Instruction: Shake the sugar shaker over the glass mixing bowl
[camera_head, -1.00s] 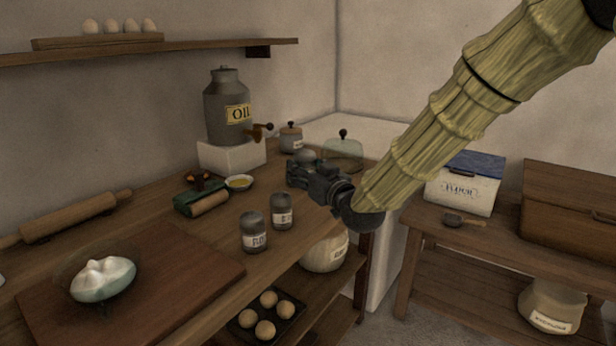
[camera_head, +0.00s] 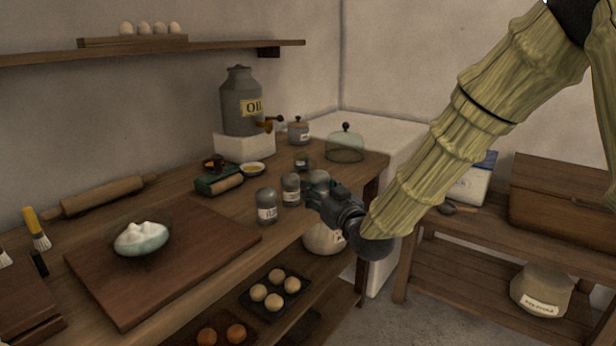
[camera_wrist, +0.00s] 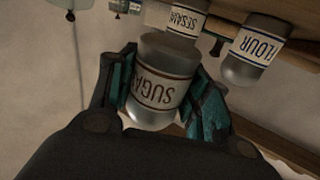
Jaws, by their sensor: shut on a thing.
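My gripper (camera_head: 322,192) is shut on the grey sugar shaker (camera_wrist: 160,82), whose "SUGAR" label reads upside down in the wrist view. In the head view the sugar shaker (camera_head: 318,178) is partly hidden by my gripper, near the counter's front edge and right of two other shakers. The glass mixing bowl (camera_head: 140,243) holds a heaped white content and stands on the brown board at the left, well away from my gripper.
The flour shaker (camera_head: 267,206) and sesame shaker (camera_head: 291,190) stand close left of my gripper. A green-and-wood object (camera_head: 218,182), an oil can (camera_head: 240,100) and a glass dome (camera_head: 345,148) are behind. The brown board (camera_head: 190,265) has free room around the bowl.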

